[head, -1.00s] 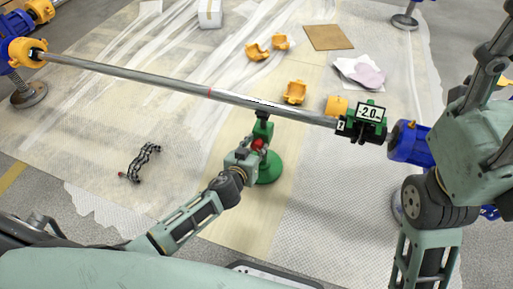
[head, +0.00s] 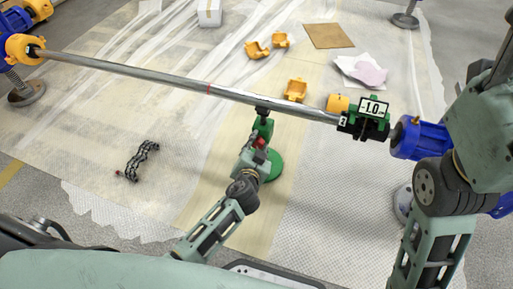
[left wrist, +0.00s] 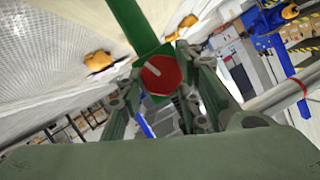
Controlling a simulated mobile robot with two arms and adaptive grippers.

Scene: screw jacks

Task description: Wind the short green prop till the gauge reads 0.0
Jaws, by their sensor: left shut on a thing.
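The short green prop (head: 264,127) stands upright on its round base, its top under the steel pipe (head: 170,80). Its red knob (head: 260,143) also shows in the left wrist view (left wrist: 160,75), with a pale mark on its face. My left gripper (head: 257,148) is shut on this knob from the near side; in the left wrist view its fingers lie on either side of the knob. The gauge (head: 371,107) on the pipe's right part reads -1.0. My right arm shows at the right, but its gripper is out of view.
Blue and yellow supports stand at the pipe's left end (head: 24,47) and right end (head: 414,138). Orange shells (head: 295,89), a brown sheet (head: 329,36) and a black chain-like piece (head: 138,161) lie on the covered floor. The covered floor left of the prop is mostly clear.

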